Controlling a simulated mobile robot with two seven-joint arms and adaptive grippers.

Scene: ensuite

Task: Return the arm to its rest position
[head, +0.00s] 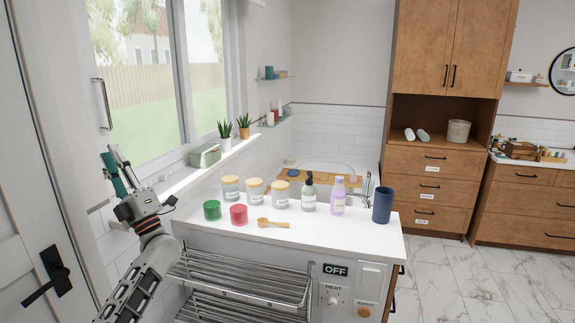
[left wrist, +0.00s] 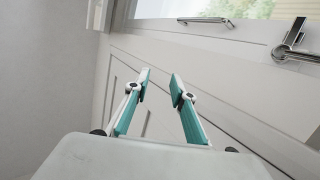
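My left arm (head: 137,285) comes in at the lower left of the head view and is raised beside the counter. My left gripper (head: 112,155) points up in front of the wall and window, to the left of the counter. In the left wrist view its two teal-padded fingers (left wrist: 160,80) stand apart with nothing between them, facing a white panelled door or wall. The gripper is open and empty, apart from the counter objects. My right arm and gripper are not in view.
The white counter (head: 335,243) holds jars, bottles, a blue cup (head: 382,206), a green cup (head: 212,210), a red cup (head: 239,215) and a wooden scoop (head: 272,223). A metal rack (head: 240,280) sits below. The window sill (head: 190,188) and door (head: 40,150) are close to the arm.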

